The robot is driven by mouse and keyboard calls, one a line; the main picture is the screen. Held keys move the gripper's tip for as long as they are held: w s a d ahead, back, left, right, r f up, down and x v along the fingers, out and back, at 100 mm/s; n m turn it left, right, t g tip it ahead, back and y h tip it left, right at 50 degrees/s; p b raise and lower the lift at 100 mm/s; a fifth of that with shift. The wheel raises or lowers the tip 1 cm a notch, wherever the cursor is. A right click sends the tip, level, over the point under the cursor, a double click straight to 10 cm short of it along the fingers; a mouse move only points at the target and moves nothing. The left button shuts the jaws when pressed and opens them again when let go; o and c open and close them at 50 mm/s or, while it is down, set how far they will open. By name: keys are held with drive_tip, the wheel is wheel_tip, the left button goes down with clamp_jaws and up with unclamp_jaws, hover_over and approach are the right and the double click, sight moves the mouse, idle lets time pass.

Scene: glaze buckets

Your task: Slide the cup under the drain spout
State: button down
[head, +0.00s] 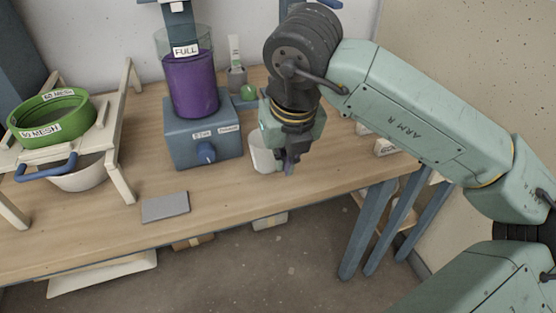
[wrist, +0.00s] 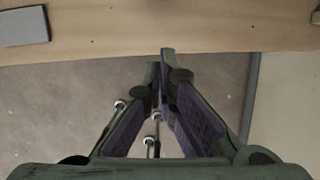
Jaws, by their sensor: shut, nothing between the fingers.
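A white cup (head: 262,152) stands upright on the wooden bench, right of the blue mixer base (head: 205,140). My gripper partly hides the cup's right side in the head view. The mixer carries a clear container of purple liquid (head: 190,88) labelled FULL. A round blue knob (head: 206,152) is on its front; I cannot make out a drain spout for certain. My gripper (head: 289,168) points down at the cup's right front side; I cannot tell if it touches. Its fingers are closed together and empty in the wrist view (wrist: 161,58), where the cup does not show.
A grey pad (head: 165,207) lies near the bench's front edge and also shows in the wrist view (wrist: 22,27). At left, a wooden stand (head: 125,130) bears a green sieve (head: 50,117) over a white bowl (head: 80,176). The bench between pad and cup is clear.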

sight(258, 132)
drive_tip(key=p+x, duration=0.1)
drive_tip(key=x, duration=0.3)
drive_tip(key=p+x, duration=0.1)
drive_tip(key=x, duration=0.4)
drive_tip(key=shift+a+f, duration=0.2)
drive_tip(key=shift+a, duration=0.05)
drive_tip(key=w, duration=0.1)
drive_tip(key=w+p, duration=0.1)
drive_tip(key=shift+w+a+r, duration=0.15)
drive_tip(key=shift+w+a, duration=0.1)
drive_tip(key=shift+a, duration=0.05)
drive_tip(key=shift+w+a, duration=0.15)
drive_tip(key=shift+w, duration=0.5)
drive_tip(key=shift+w+f, duration=0.1)
drive_tip(key=shift+f, duration=0.15)
drive_tip(key=w+a+b, duration=0.1)
drive_tip(key=w+b, duration=0.1)
drive_tip(key=w, duration=0.2)
drive_tip(key=w+a+b, duration=0.1)
drive_tip(key=w+b, duration=0.1)
drive_tip(key=w, duration=0.2)
drive_tip(key=w+a+b, duration=0.1)
drive_tip(key=w+b, duration=0.1)
drive_tip(key=w, duration=0.3)
drive_tip(key=shift+w+a+r+b, duration=0.1)
drive_tip(key=shift+a+r+b, duration=0.05)
drive_tip(key=shift+a+b, duration=0.2)
